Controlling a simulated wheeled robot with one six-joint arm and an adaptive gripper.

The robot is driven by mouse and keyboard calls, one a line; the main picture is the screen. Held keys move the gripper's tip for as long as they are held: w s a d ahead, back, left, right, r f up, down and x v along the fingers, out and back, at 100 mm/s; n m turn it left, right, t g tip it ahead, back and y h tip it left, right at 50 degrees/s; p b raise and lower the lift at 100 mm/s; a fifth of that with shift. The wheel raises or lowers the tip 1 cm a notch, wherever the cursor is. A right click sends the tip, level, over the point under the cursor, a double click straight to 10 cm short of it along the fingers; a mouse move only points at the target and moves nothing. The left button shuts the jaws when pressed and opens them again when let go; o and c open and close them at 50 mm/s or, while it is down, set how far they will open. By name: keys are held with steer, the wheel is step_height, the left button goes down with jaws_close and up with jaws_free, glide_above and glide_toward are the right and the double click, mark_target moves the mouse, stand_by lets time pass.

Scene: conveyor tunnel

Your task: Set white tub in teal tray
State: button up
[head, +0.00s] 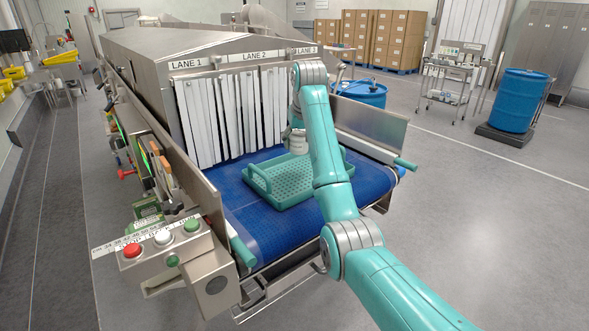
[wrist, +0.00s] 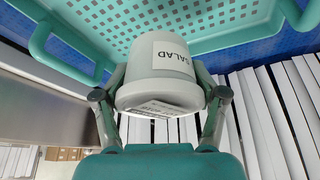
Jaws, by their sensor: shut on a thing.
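The white tub (wrist: 138,68), with a SALAD label, is between the two fingers of my gripper (wrist: 160,80) in the wrist view. My gripper is shut on it, with a finger against each side. The teal tray (wrist: 110,16), with a perforated floor and loop handles, lies beyond the tub at the top of that view. In the head view the tray (head: 284,184) rests on the blue belt in front of the lane curtains. The gap between tub and tray floor cannot be told.
The blue conveyor belt (head: 262,225) has bare room in front of the tray. White strip curtains (head: 222,120) hang at the tunnel mouth behind it. Metal side guards (head: 372,122) flank the belt. A button box (head: 165,245) stands at the front left.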

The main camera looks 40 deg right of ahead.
mark_target(297, 173)
step_height(297, 173, down, 9)
steer(key=shift+r, duration=0.15)
stand_by(0.4)
steer(key=o, duration=1.7)
